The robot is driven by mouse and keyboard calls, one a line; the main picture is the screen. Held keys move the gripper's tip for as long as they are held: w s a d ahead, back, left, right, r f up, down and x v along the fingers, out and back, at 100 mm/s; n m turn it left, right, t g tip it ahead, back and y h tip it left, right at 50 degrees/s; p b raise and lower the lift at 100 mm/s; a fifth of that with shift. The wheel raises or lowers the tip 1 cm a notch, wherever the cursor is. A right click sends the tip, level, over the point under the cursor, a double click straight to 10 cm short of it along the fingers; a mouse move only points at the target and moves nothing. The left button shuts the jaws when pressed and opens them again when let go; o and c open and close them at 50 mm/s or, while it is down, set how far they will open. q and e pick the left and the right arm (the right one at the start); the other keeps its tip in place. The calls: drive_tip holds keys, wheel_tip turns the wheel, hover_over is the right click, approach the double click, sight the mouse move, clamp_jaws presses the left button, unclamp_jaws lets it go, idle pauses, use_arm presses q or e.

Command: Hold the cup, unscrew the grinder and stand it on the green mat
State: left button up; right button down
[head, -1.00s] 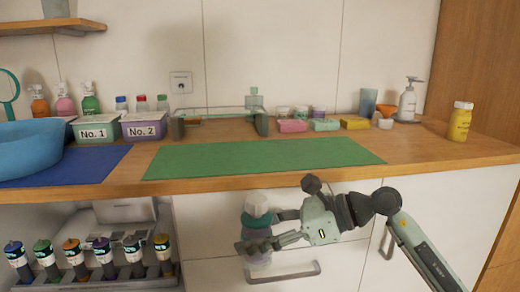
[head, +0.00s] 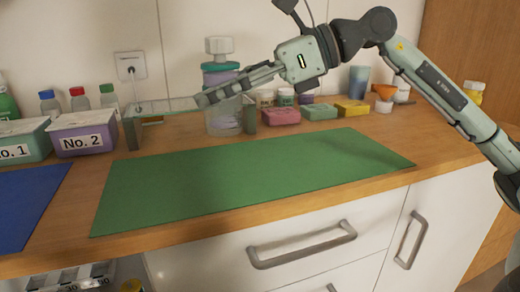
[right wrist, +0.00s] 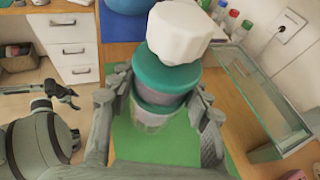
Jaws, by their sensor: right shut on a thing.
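My right gripper (head: 240,88) is shut on the grinder (head: 220,77), which has a white knob, a teal top and a purple band. The clear cup (head: 223,120) is under the grinder, joined to it. Both are upright above the back edge of the green mat (head: 250,185); the head view does not show whether the cup touches anything. The grinder is also between the fingers in the right wrist view (right wrist: 165,75), where the cup's lower part is mostly hidden. My left gripper (right wrist: 66,97) is small at the left of that view, apart from the grinder, its fingers seemingly spread.
A glass-sided stand (head: 133,130) is behind the mat, partly hidden by my right gripper. Pink (head: 281,116), green (head: 320,111) and yellow (head: 352,107) blocks are to its right. The No. 2 box (head: 84,135) and a blue mat (head: 28,200) are at left. The green mat is empty.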

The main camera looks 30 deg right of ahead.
drive_tip(key=d+f, duration=0.3)
drive_tip(key=w+d+f+b, duration=0.1)
drive_tip(key=d+f, duration=0.2)
drive_tip(key=d, duration=0.1)
drive_tip(key=d+f, duration=0.3)
drive_tip(key=shift+w+d+f+b, duration=0.2)
drive_tip(key=shift+w+d+b, duration=0.1)
drive_tip(key=shift+w+b, duration=0.1)
use_arm(q)
drive_tip(key=shift+a+r, duration=0.15)
drive_tip(key=shift+r, duration=2.45)
use_arm(e)
drive_tip(key=shift+f, duration=0.5)
drive_tip(key=shift+f, duration=0.1)
